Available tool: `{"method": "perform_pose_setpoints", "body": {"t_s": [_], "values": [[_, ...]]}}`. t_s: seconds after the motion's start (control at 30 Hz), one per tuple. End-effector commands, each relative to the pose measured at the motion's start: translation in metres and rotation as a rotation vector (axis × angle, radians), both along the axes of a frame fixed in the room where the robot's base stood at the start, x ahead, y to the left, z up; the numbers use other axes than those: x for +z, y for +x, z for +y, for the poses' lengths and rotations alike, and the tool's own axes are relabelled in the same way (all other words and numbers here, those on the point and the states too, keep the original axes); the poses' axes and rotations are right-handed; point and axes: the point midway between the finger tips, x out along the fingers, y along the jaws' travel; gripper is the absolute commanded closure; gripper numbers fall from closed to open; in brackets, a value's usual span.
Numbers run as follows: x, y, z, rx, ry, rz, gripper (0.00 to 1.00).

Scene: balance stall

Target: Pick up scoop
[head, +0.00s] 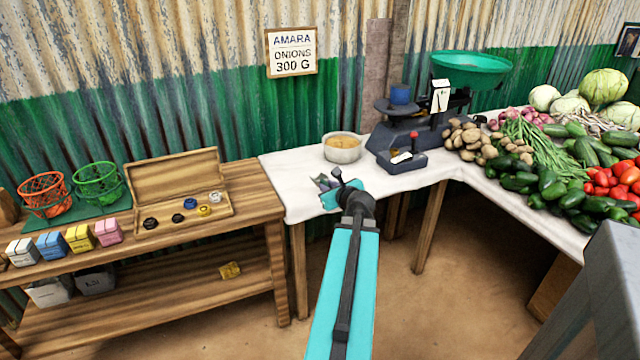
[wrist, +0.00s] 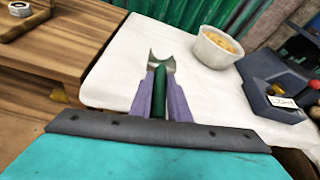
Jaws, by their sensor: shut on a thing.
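The scoop has a green handle (wrist: 160,88) and a pale metal head (wrist: 162,60), which points away from me in the wrist view. My gripper (wrist: 160,80) has its two purple fingers shut on the green handle, one on each side. In the head view my gripper (head: 325,183) is over the front left part of the white-topped table (head: 297,192). There the scoop is mostly hidden by my wrist. I cannot tell whether the scoop touches the table top.
A balance scale (head: 405,130) with a green pan and a dark box (head: 402,162) stand to the right. Vegetables fill the far right. A wooden bench (head: 255,190) with a case adjoins at left.

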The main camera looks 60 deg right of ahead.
Motion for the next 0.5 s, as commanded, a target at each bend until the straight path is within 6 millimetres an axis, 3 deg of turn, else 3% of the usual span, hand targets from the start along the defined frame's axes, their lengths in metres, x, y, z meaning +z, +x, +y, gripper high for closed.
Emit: {"method": "perform_pose_setpoints", "body": {"t_s": [0.03,0.5], "values": [[0.001,-0.008,0.005,-0.002,-0.001,0.0,1.0],[0.007,-0.023,0.009,-0.001,0.002,0.001,1.0]]}}
